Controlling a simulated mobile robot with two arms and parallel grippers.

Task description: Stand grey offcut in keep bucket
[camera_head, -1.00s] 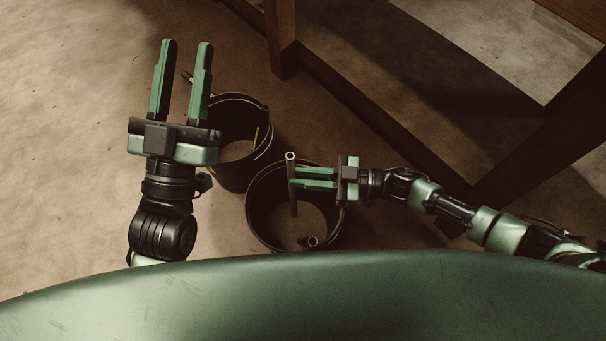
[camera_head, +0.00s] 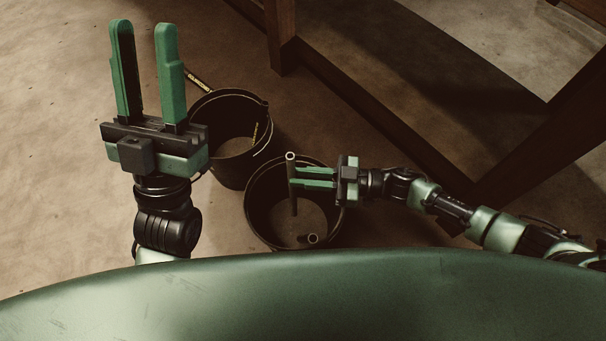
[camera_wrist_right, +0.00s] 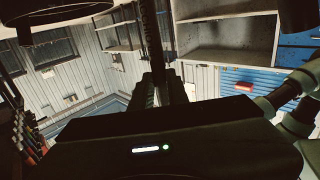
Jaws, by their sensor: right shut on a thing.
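My right gripper (camera_head: 296,178) is shut on the grey offcut (camera_head: 293,202), a thin hollow tube. It holds the tube upright inside the nearer dark bucket (camera_head: 250,215), with the tube's top end around rim height. I cannot tell whether its lower end touches the bucket floor. A second short tube (camera_head: 312,239) is in the same bucket, near its front. My left gripper (camera_head: 144,30) is open and empty, left of the buckets, fingers pointing up the picture. In the right wrist view, dark gripper parts (camera_wrist_right: 158,85) fill the middle and the hold is hard to make out.
A second dark bucket (camera_head: 228,172) stands just behind and left, with a thin yellowish piece (camera_head: 255,133) inside and a hose-like piece (camera_head: 198,80) by its rim. A wooden table leg (camera_head: 281,40) and beam (camera_head: 370,118) lie behind. The floor at left is clear.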

